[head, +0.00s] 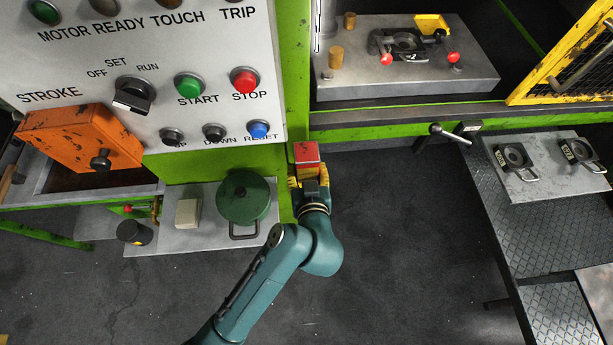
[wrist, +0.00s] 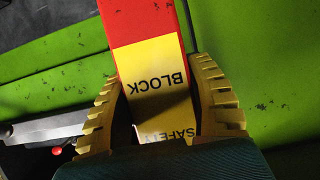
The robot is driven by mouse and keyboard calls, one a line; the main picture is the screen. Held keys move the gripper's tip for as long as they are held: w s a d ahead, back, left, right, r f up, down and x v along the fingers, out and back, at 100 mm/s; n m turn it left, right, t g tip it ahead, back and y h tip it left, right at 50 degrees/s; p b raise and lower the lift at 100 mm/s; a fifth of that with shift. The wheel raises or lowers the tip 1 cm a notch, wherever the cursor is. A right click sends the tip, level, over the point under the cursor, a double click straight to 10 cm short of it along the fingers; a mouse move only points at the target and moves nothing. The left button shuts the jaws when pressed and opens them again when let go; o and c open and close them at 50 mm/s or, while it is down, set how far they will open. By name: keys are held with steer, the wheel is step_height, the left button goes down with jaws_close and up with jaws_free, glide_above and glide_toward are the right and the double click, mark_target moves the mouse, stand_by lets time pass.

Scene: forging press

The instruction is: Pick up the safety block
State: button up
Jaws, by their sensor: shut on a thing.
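The safety block (head: 306,152) is red with a yellow label. In the wrist view the block (wrist: 148,62) shows the words SAFETY BLOCK upside down on its yellow part, with red beyond it. My gripper (head: 308,180) has its yellow ribbed fingers on both sides of the block; the fingers (wrist: 160,105) are shut on it. In the head view the block is at the end of my arm, in front of the green press frame, right of the control panel. The lower end of the block is hidden by my gripper.
The control panel (head: 200,60) hangs at upper left. Below it a grey shelf (head: 165,240) holds a green lidded pot (head: 243,197) and a beige block (head: 187,213). The press bed (head: 440,80) is at upper right. A side table (head: 552,183) with two dies stands right. Floor between is clear.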

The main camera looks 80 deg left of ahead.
steer(key=shift+r, duration=0.2)
steer(key=shift+c, duration=0.2)
steer(key=shift+r, duration=0.1)
